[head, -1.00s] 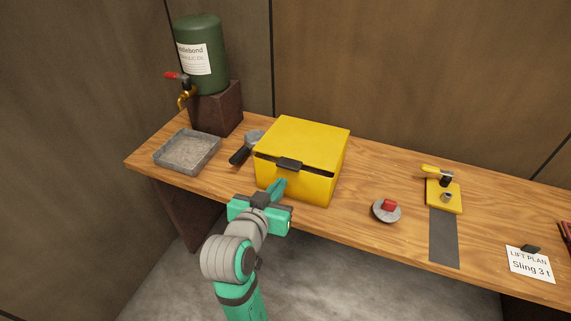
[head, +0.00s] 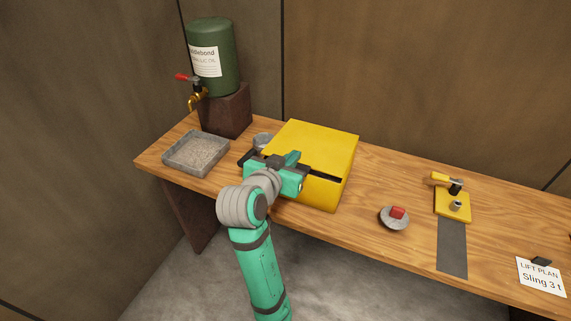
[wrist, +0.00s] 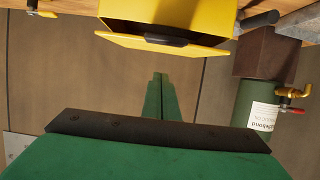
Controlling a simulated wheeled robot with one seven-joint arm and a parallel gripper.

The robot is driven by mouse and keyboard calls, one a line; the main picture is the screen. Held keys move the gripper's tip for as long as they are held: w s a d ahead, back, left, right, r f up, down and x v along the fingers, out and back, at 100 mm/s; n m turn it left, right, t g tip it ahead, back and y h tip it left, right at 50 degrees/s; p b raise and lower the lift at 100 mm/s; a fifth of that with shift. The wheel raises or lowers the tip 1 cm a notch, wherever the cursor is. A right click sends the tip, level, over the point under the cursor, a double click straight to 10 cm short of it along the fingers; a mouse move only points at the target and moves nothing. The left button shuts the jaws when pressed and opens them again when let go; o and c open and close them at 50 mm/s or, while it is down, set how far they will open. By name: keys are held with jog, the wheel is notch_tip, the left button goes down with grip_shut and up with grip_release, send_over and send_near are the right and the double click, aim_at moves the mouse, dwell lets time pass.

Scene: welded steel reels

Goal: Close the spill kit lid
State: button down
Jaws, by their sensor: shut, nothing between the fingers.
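The spill kit is a yellow box (head: 322,193) on the wooden bench. Its yellow lid (head: 325,142) is nearly down, with a dark gap showing along the front edge. In the wrist view the lid (wrist: 120,42) appears upside down, with a black latch (wrist: 166,39) at its front and a dark gap beside the box body. My gripper (head: 293,157) is shut and empty. It is at the front left of the lid, at about lid height or above, and hides part of the front edge. Its fingertips (wrist: 158,76) appear apart from the lid in the wrist view.
A grey tray (head: 196,171) and a green drum (head: 213,55) with a tap stand at left. A dark-handled grey object (head: 262,139) lies beside the box. A round dish with a red piece (head: 395,225) and a yellow clamp plate (head: 453,207) are at right. Bare bench (head: 395,180) lies between.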

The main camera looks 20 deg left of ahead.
jog(key=shift+w+f, duration=0.2)
jog(key=shift+f, duration=0.9)
jog(key=shift+w+f, duration=0.15)
jog(key=shift+f, duration=0.95)
jog(key=shift+f, duration=0.1)
